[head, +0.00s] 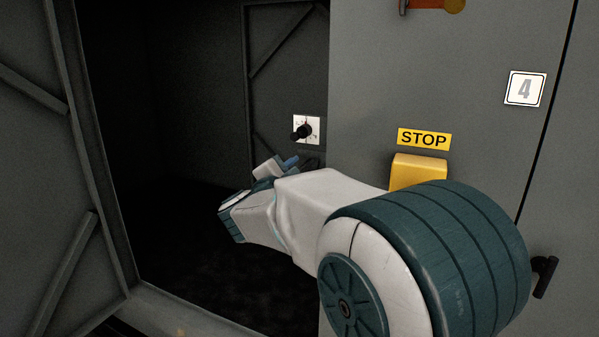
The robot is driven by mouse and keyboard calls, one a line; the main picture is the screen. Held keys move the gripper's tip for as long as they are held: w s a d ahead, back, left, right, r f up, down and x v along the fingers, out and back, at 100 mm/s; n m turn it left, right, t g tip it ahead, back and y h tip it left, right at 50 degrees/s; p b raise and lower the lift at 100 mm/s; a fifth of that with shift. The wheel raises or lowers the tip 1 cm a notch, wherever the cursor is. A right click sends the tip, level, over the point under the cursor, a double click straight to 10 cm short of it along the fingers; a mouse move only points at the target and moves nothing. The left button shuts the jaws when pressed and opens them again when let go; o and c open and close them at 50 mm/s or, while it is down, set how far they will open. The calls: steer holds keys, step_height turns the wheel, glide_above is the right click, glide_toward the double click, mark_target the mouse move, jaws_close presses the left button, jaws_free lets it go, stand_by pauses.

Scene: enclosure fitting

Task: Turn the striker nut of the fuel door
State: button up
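A black knob (303,132) sticks out from a small white marked plate (314,124) on the dark braced panel inside the opening. I cannot tell whether this is the striker nut; nothing else in view is clearly a nut. My arm reaches from the lower right into the opening and bends back at its teal wrist. My gripper (308,162) seems to be the small dark part beyond the wrist, just below the plate and apart from the knob in the picture. It is partly hidden by my arm, and its fingers cannot be made out.
A grey braced door (40,150) stands at the left of the dark opening. On the grey front at right are a STOP label (424,139), a yellow box (420,170) partly behind my arm, a "4" sign (525,89), an orange-brown handle (430,4) and a black handle (544,276).

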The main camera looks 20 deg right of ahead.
steer(key=b+v, duration=0.3)
steer(key=v, duration=0.9)
steer(key=shift+s+a, duration=0.15)
steer(key=shift+s, duration=0.05)
